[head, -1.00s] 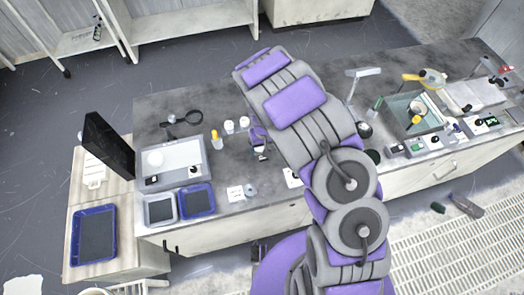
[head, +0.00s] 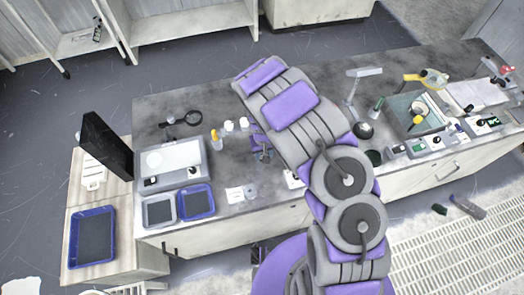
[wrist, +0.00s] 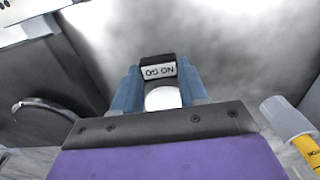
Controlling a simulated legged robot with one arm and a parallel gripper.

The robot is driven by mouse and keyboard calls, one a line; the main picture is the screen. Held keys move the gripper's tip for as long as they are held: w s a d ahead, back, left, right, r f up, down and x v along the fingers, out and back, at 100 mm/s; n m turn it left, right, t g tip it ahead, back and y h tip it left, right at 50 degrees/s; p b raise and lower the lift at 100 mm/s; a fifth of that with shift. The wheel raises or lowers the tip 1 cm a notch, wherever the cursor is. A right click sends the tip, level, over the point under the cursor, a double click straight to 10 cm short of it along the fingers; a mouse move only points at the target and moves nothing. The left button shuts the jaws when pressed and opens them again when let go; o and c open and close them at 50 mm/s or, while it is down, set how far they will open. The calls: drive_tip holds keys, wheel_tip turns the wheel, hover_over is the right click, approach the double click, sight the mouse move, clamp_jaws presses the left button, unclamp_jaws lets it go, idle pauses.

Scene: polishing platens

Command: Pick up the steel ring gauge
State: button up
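My gripper (wrist: 160,85) shows in the wrist view as two blue-grey fingers set apart. Between them are a small block (wrist: 158,68) with a black top and a white label, its lettering upside down, and a white rounded shape (wrist: 163,98). I cannot tell whether the fingers touch either. In the head view my gripper (head: 262,155) is low over the bench, to the right of the white jars. A small grey disc (head: 250,191) lies beside a white card (head: 234,194) near the front edge; it may be the steel ring gauge, but it is too small to be sure.
A yellow-capped bottle (head: 216,139) and two white jars (head: 229,126) stand left of my gripper. The bottle also seems to show in the wrist view (wrist: 303,148). Further left are a magnifier (head: 193,118) and trays (head: 196,201). My arm hides part of the bench.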

drive_tip(key=shift+a, duration=0.3)
drive_tip(key=c, duration=0.6)
drive_tip(key=shift+d, duration=0.1)
drive_tip(key=shift+r, duration=0.1)
drive_tip(key=shift+r, duration=0.25)
wheel_tip(320, 180, up, 3)
drive_tip(key=shift+r+p, duration=0.2)
drive_tip(key=shift+p, duration=0.5)
drive_tip(key=s+d, duration=0.2)
drive_tip(key=s, duration=0.2)
drive_tip(key=s+d+p, duration=0.1)
drive_tip(key=s+d, duration=0.1)
drive_tip(key=s, duration=0.3)
drive_tip(key=s+d, duration=0.2)
drive_tip(key=s, duration=0.3)
drive_tip(key=shift+s+r+p, duration=0.2)
drive_tip(key=shift+r+p, duration=0.15)
drive_tip(key=shift+r, duration=0.05)
drive_tip(key=shift+s+r, duration=0.2)
drive_tip(key=shift+r, duration=0.05)
